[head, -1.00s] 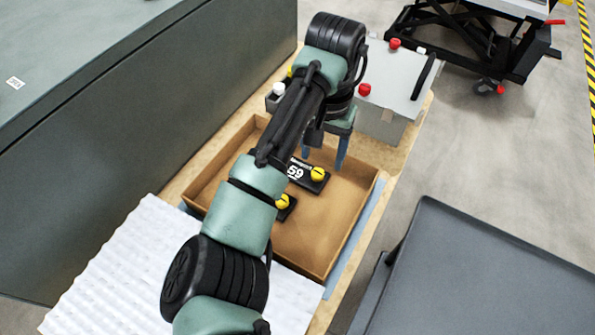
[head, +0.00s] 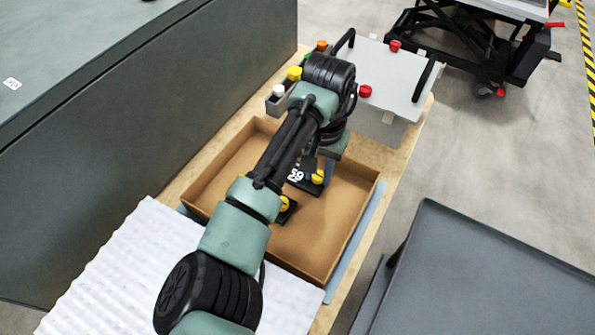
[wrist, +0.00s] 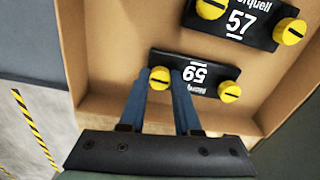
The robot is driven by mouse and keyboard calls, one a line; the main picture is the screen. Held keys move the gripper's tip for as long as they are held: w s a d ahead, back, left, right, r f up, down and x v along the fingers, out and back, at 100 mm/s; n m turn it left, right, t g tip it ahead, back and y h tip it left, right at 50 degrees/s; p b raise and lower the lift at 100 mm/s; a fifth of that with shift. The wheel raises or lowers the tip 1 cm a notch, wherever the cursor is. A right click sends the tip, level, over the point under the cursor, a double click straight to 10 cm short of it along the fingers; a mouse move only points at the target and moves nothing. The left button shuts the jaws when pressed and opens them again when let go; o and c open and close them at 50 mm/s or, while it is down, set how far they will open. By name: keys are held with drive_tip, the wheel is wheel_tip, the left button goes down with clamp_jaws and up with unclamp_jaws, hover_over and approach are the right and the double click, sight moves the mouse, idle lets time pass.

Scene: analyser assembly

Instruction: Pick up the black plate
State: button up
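A black plate marked 59 (head: 296,177), with yellow knobs, lies in a shallow cardboard box (head: 350,215). The plate also shows in the wrist view (wrist: 200,75). My gripper (wrist: 160,74) has two blue fingers, open. Their tips are one on each side of the plate's left knob in that view; whether they touch it I cannot tell. In the head view my arm hides part of the plate and most of my gripper (head: 326,172). A second black plate, marked 57 (wrist: 232,22), lies beside it; in the head view only its end shows (head: 286,213).
The box walls stand around the plates. A grey case (head: 385,80) with red knobs and black handles stands behind the box. A small grey bin (head: 285,103) with coloured-capped items is at its left. White padding (head: 120,265) lies in front.

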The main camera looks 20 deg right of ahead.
clamp_jaws()
drive_tip(key=shift+r, duration=0.1)
